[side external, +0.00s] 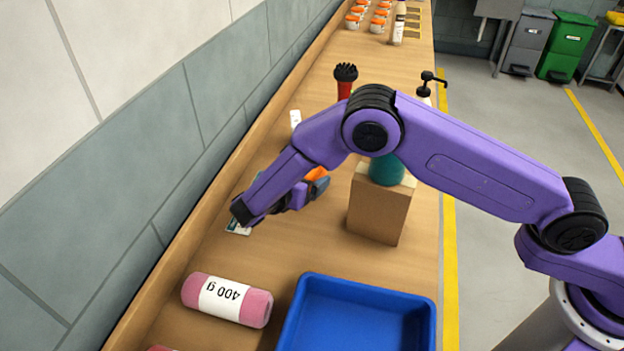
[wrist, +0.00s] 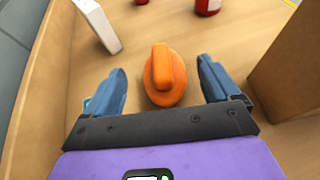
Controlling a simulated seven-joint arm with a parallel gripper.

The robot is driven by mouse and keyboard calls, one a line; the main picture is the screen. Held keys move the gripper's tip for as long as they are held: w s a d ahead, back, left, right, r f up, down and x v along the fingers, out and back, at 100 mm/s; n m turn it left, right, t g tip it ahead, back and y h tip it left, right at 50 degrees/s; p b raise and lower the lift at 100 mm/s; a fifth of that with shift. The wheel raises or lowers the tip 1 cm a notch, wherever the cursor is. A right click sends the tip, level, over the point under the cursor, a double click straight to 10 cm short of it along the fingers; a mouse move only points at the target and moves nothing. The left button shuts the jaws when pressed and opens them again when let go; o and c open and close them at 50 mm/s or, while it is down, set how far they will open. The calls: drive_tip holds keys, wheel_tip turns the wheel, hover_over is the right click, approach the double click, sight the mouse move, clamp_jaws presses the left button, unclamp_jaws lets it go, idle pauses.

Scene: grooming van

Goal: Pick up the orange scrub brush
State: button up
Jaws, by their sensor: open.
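The orange scrub brush (wrist: 164,88) lies on the wooden bench in the wrist view, with a raised handle along its top. In the side view only a bit of the orange scrub brush (side external: 317,174) shows past my arm. My gripper (wrist: 162,85) is open, with one blue finger to the left of the brush and one to the right. Gaps show between the brush and both fingers. In the side view my gripper (side external: 316,190) is low over the bench and partly hidden by my arm.
A cardboard-brown box (side external: 378,212) stands close on the right, with a teal item (side external: 386,170) on it. A white box (wrist: 97,24) lies beyond, at left. A pink roll (side external: 227,299) and blue tray (side external: 357,285) are nearer. A red-handled black brush (side external: 345,80) stands farther back.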

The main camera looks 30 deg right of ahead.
drive_tip(key=x, duration=0.4)
drive_tip(key=shift+d+f, duration=0.25)
drive_tip(key=shift+c, duration=0.3)
drive_tip(key=c, duration=1.1)
drive_tip(key=shift+r, duration=0.15)
